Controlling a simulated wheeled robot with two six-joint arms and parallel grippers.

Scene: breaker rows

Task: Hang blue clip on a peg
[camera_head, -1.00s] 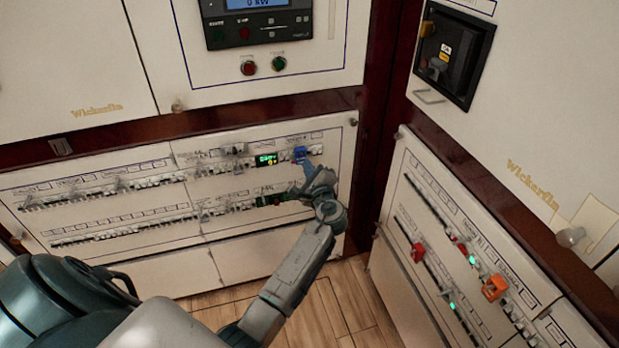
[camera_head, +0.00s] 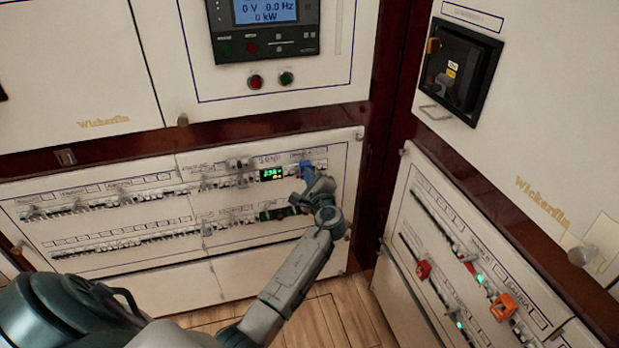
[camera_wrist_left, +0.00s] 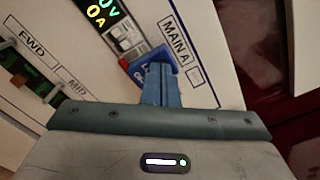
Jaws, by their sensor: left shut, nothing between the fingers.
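The blue clip (camera_head: 306,168) is on the upper breaker row of the left panel, at its right end. In the left wrist view the blue clip (camera_wrist_left: 136,70) shows a pale label and sits beside the "MAIN A" lettering, partly hidden behind my fingers. My left gripper (camera_head: 309,178) is right at the clip, just below it in the head view. In the wrist view the left gripper (camera_wrist_left: 160,68) is shut, its fingertips overlapping the clip; nothing is held, and I cannot tell whether they touch it. My right gripper is not in view. I cannot make out a peg.
A small lit display (camera_head: 271,174) sits left of the clip. A second breaker row (camera_head: 130,239) runs below. On the right cabinet, a red clip (camera_head: 423,269) and an orange one (camera_head: 503,306) sit on breaker rows. Wooden floor (camera_head: 345,308) shows between the cabinets.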

